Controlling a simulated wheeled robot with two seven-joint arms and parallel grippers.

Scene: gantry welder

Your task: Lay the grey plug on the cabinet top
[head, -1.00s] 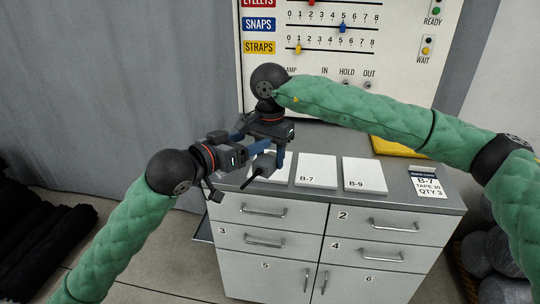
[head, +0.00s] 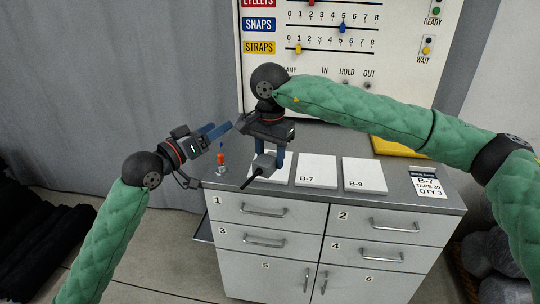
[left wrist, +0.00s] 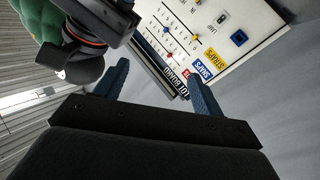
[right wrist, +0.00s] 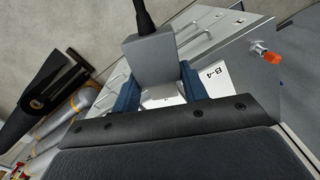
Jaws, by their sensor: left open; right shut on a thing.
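The grey plug (head: 265,165), with a black cable stub, is held between the blue fingers of my right gripper (head: 279,160). It hangs over the front left part of the cabinet top (head: 320,143), by a white card. The right wrist view shows the plug (right wrist: 150,60) between the right fingers (right wrist: 165,92), with the B-4 card behind it. I cannot tell whether it touches the top. My left gripper (head: 216,131) is open and empty, left of the right gripper. In the left wrist view nothing is between the left fingers (left wrist: 155,85).
White cards B-7 (head: 316,171) and B-9 (head: 364,175) lie on the top, with a tag (head: 427,184) further right. An orange-tipped fitting (head: 221,162) stands at the left edge. A yellow item (head: 398,147) lies at the back right. A slider board (head: 345,45) rises behind.

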